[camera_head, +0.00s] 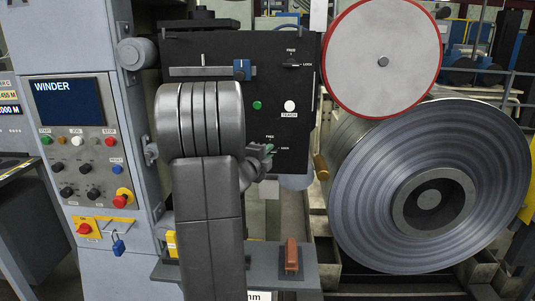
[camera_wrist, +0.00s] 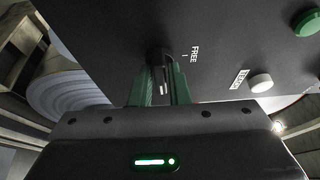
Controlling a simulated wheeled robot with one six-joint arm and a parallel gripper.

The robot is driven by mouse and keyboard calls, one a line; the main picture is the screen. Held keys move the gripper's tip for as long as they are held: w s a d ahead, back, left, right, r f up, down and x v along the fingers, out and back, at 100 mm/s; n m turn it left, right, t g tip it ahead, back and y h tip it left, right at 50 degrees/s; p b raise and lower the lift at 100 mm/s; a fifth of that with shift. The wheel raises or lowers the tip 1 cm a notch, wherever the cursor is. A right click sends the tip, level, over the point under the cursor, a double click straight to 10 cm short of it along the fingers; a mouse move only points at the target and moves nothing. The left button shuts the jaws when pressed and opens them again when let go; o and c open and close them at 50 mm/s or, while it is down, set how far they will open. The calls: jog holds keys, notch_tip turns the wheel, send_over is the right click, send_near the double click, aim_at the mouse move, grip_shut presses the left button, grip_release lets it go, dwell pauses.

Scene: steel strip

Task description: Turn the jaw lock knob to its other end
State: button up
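A black knob with a white line (camera_wrist: 160,62) is on the dark panel (camera_head: 215,50), between my gripper's green fingers. My gripper (camera_wrist: 160,88) has one finger on each side of the knob's grip and appears closed on it. In the wrist view the white line points down, while the FREE mark is to the right. In the head view my gripper (camera_head: 268,150) is at the panel's lower FREE/LOCK marks, where LOCK is at the right; its fingers hide most of the knob. A second FREE/LOCK knob (camera_head: 291,65) higher up lies level, toward LOCK.
A green button (camera_head: 257,105) and a white button (camera_head: 289,106) are above my gripper. A red-rimmed disc (camera_head: 382,50) and a large steel coil (camera_head: 430,190) stand at the right. The WINDER console (camera_head: 75,130) is at the left.

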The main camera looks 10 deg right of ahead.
grip_shut()
jog(key=shift+f, duration=0.1)
jog(key=n+t+y+b, duration=0.1)
jog(key=n+t+b, duration=0.1)
jog(key=n+b, duration=0.5)
jog(key=n+t+y+b, duration=0.2)
jog(key=n+t+b, duration=0.1)
jog(key=n+b, duration=0.4)
jog(key=n+t+y+b, duration=0.1)
jog(key=n+t+b, duration=0.1)
jog(key=n+b, duration=0.5)
jog(key=shift+d+f+n+y, duration=0.3)
jog(key=shift+f+n+y, duration=0.1)
jog(key=shift+n, duration=0.3)
jog(key=shift+o, duration=2.4)
grip_release()
jog(key=shift+s+r, duration=0.1)
jog(key=shift+r, duration=0.05)
